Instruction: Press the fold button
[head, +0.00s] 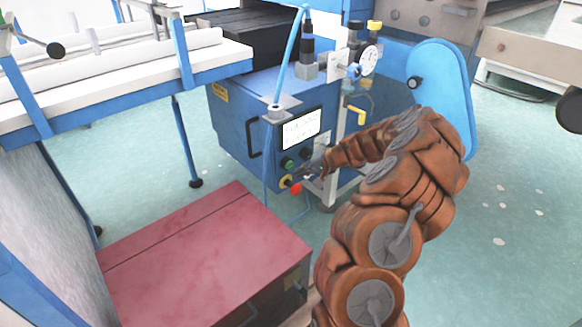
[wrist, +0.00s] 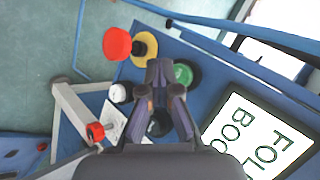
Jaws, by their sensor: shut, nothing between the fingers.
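The blue machine (head: 235,125) carries a white sign (head: 300,129), which reads "FOL…" and "BOO…" in the wrist view (wrist: 262,130). Below it is a button panel. A green button (head: 287,163) shows there, also in the wrist view (wrist: 184,73). Black (wrist: 160,123) and white (wrist: 119,92) buttons are nearby, with a red knob (wrist: 117,43) and a yellow ring (wrist: 146,46). No fold label is readable on any button. My gripper (head: 309,175) is shut and empty at the panel; its tips (wrist: 161,72) appear between the green button and yellow ring. Contact cannot be told.
A red box (head: 205,255) stands on the floor in front of the machine. A blue-framed white table (head: 120,85) is at left. A gauge (head: 369,60) and a yellow-handled valve (head: 356,115) sit right of the panel.

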